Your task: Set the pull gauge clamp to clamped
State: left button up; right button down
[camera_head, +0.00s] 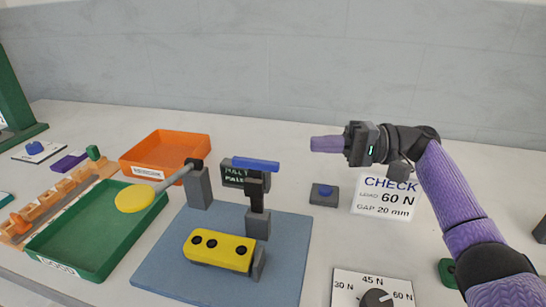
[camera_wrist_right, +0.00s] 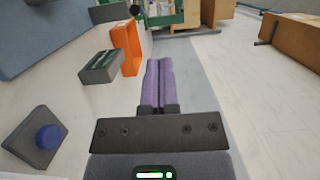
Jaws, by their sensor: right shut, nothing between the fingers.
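The pull gauge stands on a blue-grey base plate (camera_head: 286,268) in the middle of the table. I cannot tell for certain which part is the clamp handle. A grey rod with a round yellow end (camera_head: 134,198) slants from a grey block (camera_head: 198,187). A yellow block with dark holes (camera_head: 219,251) lies at the front of the plate. My right gripper (camera_head: 326,144) is shut and empty, right of the blue bar and apart from it. Its purple fingers also show in the wrist view (camera_wrist_right: 158,85).
A blue button on a grey box (camera_head: 324,194) and a CHECK card (camera_head: 386,197) sit below the right gripper. A dial (camera_head: 376,299) is at the front. An orange tray (camera_head: 166,151) and a green tray (camera_head: 48,236) stand left. The table behind the gauge is clear.

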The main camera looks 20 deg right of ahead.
aim_at(255, 190)
pick_arm(q)
jog(key=shift+s+f+b, duration=0.5)
jog(key=shift+s+b, duration=0.05)
jog(key=shift+s, duration=0.05)
pick_arm(e)
jog(key=a, duration=0.9)
jog(key=shift+s+a, duration=0.2)
jog(key=shift+s, duration=0.2)
pick_arm(q)
jog(key=shift+w+d, duration=0.1)
jog(key=shift+w, duration=0.1)
